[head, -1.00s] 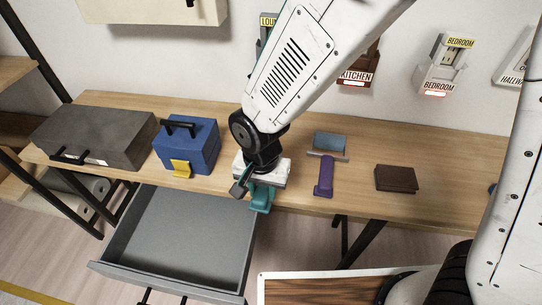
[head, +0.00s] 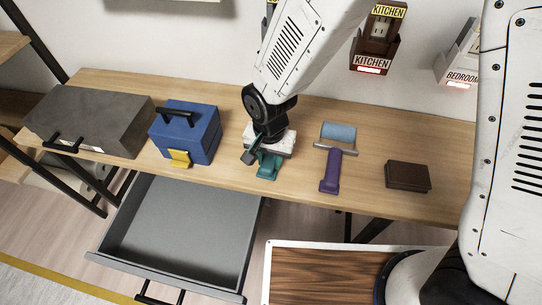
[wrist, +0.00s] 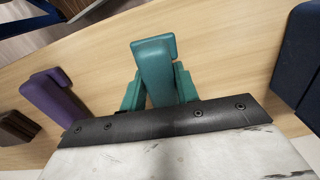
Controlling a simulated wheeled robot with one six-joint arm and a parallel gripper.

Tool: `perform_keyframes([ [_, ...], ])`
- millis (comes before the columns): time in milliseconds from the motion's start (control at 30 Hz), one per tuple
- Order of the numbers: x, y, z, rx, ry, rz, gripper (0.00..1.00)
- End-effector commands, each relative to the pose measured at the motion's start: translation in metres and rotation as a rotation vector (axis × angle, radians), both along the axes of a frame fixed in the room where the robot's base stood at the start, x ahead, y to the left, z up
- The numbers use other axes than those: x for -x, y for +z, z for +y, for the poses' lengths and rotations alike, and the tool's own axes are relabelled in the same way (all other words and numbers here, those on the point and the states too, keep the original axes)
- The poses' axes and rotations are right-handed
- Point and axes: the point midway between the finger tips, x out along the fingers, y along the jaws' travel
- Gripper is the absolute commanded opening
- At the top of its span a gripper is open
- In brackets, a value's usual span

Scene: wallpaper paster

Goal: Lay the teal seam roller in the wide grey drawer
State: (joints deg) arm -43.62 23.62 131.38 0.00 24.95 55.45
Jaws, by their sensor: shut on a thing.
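The teal seam roller (head: 268,167) is in my gripper (head: 266,161), above the front part of the bench. In the wrist view its teal handle (wrist: 155,70) stands out beyond the pale gripper body, with teal pieces at both sides. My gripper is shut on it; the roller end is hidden. I cannot tell whether it touches the bench top. The wide grey drawer (head: 185,235) is pulled out below the bench's front edge, left of and below my gripper in the head view. Its visible floor is empty.
The wooden bench (head: 300,185) carries a grey case (head: 90,115), a blue toolbox (head: 187,130) with a yellow latch, a purple-handled roller (head: 330,172) and a dark brown block (head: 408,176). A wood-grained panel (head: 320,275) lies low in front. Wall holders include one labelled KITCHEN (head: 375,45).

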Motion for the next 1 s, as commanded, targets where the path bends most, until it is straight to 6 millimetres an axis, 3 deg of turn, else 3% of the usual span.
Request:
perform_keyframes([
  [333, 0.0, -0.008, 0.0, 0.002, -0.001, 0.001, 0.07],
  [367, 0.0, -0.008, 0.0, 0.001, -0.001, 0.001, 0.38],
  [400, 0.0, -0.008, 0.0, 0.001, -0.001, 0.001, 0.49],
  [433, 0.0, -0.008, 0.0, 0.001, -0.001, 0.001, 0.52],
  [767, 0.0, -0.003, 0.0, -0.001, -0.001, -0.001, 0.52],
  [1000, -0.001, 0.034, -0.002, -0.003, -0.001, -0.004, 0.52],
])
